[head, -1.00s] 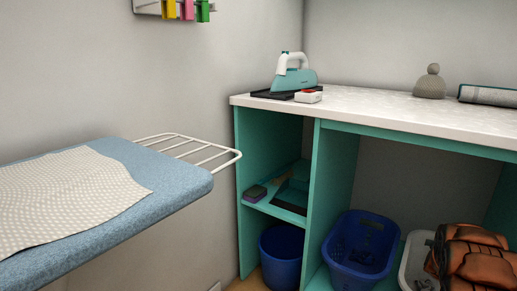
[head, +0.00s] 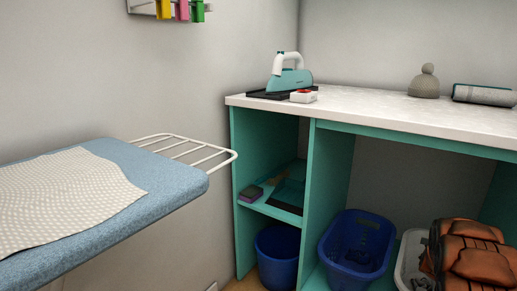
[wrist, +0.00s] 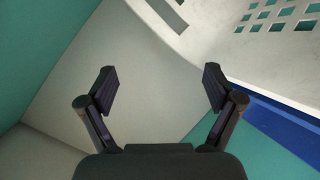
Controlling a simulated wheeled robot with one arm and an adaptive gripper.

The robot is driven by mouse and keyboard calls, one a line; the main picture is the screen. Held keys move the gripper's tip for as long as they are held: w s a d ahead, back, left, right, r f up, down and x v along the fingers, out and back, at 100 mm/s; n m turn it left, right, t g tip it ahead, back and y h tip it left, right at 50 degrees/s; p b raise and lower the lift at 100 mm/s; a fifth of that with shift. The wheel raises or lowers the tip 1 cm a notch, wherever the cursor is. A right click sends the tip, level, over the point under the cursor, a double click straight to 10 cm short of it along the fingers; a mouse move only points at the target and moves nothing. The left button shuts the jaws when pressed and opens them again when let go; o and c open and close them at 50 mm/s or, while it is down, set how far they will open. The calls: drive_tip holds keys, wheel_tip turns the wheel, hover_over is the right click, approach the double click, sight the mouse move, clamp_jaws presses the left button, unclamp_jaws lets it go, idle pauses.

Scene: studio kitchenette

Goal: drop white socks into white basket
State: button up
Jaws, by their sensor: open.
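The white basket (head: 403,266) stands low in the right bay of the teal unit, right of a blue basket; only its left part shows in the head view. Something dark lies in it, too small to name. A white wall with square holes and a slot, seemingly this basket, fills the upper right of the wrist view (wrist: 238,50). My gripper (wrist: 158,75) is open, with nothing between its fingers, and appears close to that wall. I see no white socks in either view. The gripper is not visible in the head view.
An orange and dark shape (head: 482,265) covers the basket's right side. A blue basket (head: 340,268) and a blue bucket (head: 277,258) stand to its left. Teal panels (head: 325,190) divide the bays. The ironing board (head: 165,185) juts in from the left.

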drive_tip(key=v, duration=1)
drive_tip(key=s+a+r+g+y+p, duration=0.25)
drive_tip(key=s+a+r+p, duration=0.35)
drive_tip(key=a+r+p, duration=0.7)
drive_tip(key=s+a+r+g+y+p, duration=0.2)
drive_tip(key=s+a+r+y+p, duration=0.25)
drive_tip(key=a+r+p, duration=0.8)
drive_tip(key=s+a+r+g+p, duration=0.2)
drive_tip(key=s+a+r+p, duration=0.3)
drive_tip(key=s+r, duration=0.4)
drive_tip(key=s+a+r+g+y+p, duration=0.1)
drive_tip(key=s+a+r+g+p, duration=0.1)
drive_tip(key=s+a+r+p, duration=0.4)
drive_tip(key=s+a+r+m+g+p, duration=0.1)
drive_tip(key=s+a+r+p, duration=0.4)
drive_tip(key=s+r, duration=0.7)
drive_tip(key=s+g+p, duration=0.1)
drive_tip(key=s+p, duration=0.1)
drive_tip(key=s, duration=0.1)
drive_tip(key=shift+a+g+y, duration=0.25)
drive_tip(key=shift+g+y, duration=0.1)
drive_tip(key=shift+y, duration=0.05)
drive_tip(key=shift+c, duration=0.3)
